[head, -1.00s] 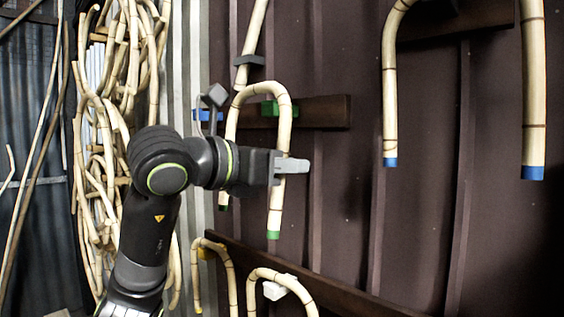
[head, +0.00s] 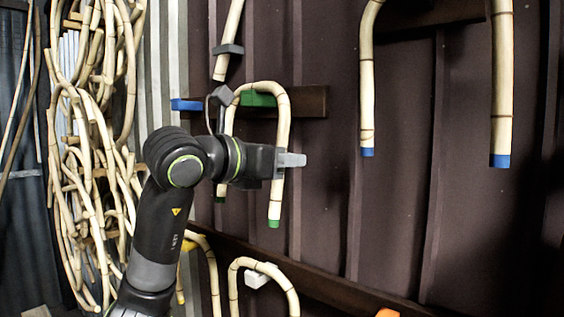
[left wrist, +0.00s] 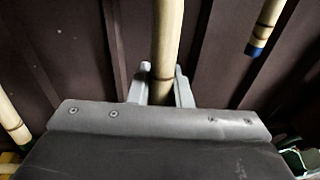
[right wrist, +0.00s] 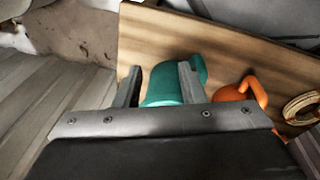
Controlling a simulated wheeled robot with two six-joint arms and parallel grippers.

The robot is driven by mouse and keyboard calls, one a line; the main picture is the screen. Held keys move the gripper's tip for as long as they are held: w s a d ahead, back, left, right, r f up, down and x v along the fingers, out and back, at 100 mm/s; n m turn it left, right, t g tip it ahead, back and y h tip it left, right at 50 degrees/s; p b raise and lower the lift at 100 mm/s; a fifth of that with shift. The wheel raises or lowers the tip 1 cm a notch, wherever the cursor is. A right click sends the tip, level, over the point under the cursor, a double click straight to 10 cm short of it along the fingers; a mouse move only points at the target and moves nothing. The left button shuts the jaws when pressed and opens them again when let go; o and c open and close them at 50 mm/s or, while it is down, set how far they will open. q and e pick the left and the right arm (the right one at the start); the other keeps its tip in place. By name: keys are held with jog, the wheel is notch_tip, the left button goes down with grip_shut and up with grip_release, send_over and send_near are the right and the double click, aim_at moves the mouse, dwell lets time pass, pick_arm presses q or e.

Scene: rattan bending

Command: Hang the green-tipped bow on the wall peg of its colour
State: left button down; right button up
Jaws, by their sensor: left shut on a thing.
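The green-tipped bow (head: 283,110) is a pale cane arch with its legs hanging down and green ends. My left gripper (head: 291,160) is shut on its right leg; in the left wrist view the fingers (left wrist: 161,88) sit either side of the cane (left wrist: 166,45). The green wall peg (head: 258,100) shows just under the top of the arch, between the legs. I cannot tell whether the bow touches the peg. My arm partly hides the left leg. My right gripper (right wrist: 160,86) is open, with a teal mug (right wrist: 162,84) beyond its fingers.
A blue peg (head: 186,105) is left of the green one on the board (head: 310,103). A blue-tipped bow (head: 503,90) hangs at right. Below are a white peg (head: 257,280) with a bow and an orange peg (head: 388,313). An orange mug (right wrist: 232,92) shows in the right wrist view.

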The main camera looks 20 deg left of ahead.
pick_arm(q)
jog(key=shift+s+a, duration=0.1)
pick_arm(e)
jog(key=shift+d, duration=0.25)
pick_arm(q)
jog(key=c, duration=1.3)
grip_release()
jog(key=shift+o, duration=0.2)
jog(key=shift+s, duration=0.1)
jog(key=shift+s+a, duration=0.15)
jog(key=shift+s, duration=0.05)
pick_arm(e)
notch_tip(320, 180, down, 7)
jog(key=b, duration=0.7)
jog(key=shift+s+f, duration=0.1)
pick_arm(q)
jog(key=v, duration=1.7)
jog(key=shift+b, duration=0.35)
pick_arm(e)
jog(key=shift+f, duration=0.2)
pick_arm(q)
jog(key=shift+a+f, duration=0.15)
pick_arm(e)
jog(key=shift+f, duration=0.15)
